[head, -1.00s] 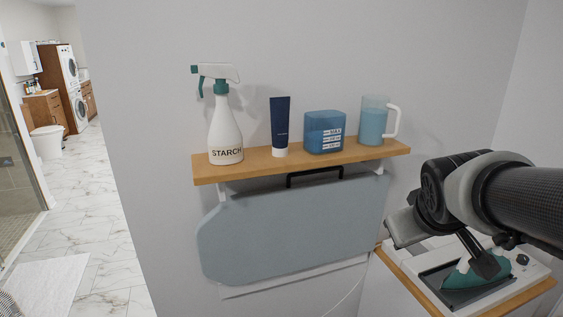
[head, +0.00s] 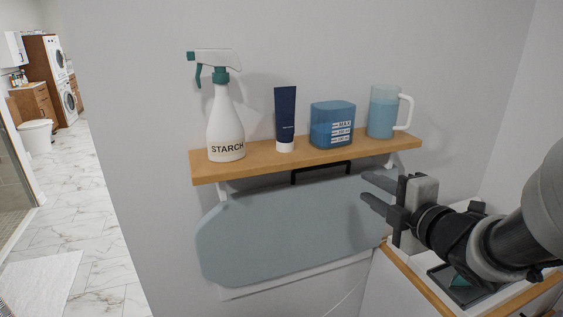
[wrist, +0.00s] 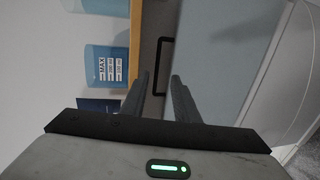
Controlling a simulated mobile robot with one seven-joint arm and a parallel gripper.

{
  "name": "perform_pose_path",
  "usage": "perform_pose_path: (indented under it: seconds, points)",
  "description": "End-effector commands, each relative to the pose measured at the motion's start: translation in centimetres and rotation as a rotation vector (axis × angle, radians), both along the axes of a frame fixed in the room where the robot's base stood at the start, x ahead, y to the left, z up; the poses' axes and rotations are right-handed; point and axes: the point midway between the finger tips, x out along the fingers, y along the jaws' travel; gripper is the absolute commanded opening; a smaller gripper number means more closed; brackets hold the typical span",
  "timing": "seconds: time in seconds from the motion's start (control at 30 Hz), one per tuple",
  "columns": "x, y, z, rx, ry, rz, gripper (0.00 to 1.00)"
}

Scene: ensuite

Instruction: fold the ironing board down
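The ironing board (head: 285,235) is a grey-blue panel folded up against the wall below a wooden shelf. Its black handle (head: 320,171) stands at its top edge, just under the shelf. In the wrist view the board (wrist: 218,50) is on the right and the handle (wrist: 160,66) lies beyond my fingertips. My gripper (head: 370,188) is in front of the board's right part, to the right of the handle, with its two fingers apart and nothing between them. The open fingers also show in the wrist view (wrist: 158,85), short of the handle.
The wooden shelf (head: 300,158) holds a starch spray bottle (head: 225,125), a dark blue tube (head: 285,115), a blue tank (head: 333,125) and a blue measuring jug (head: 384,112), all close above the handle. A wood-edged cabinet (head: 415,288) stands at lower right. Open floor lies at left.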

Motion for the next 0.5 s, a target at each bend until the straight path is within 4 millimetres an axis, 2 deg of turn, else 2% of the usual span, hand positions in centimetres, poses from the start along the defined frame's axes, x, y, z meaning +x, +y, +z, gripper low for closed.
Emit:
perform_pose_path:
  seconds: [0.17, 0.27, 0.5]
  points:
    - [0.3, 1.2, -0.1, -0.014, -0.024, 0.042, 0.28]
    - [1.7, 1.7, -0.4, -0.013, -0.023, 0.043, 0.28]
    - [6.5, 3.2, -1.3, -0.01, -0.022, 0.04, 0.28]
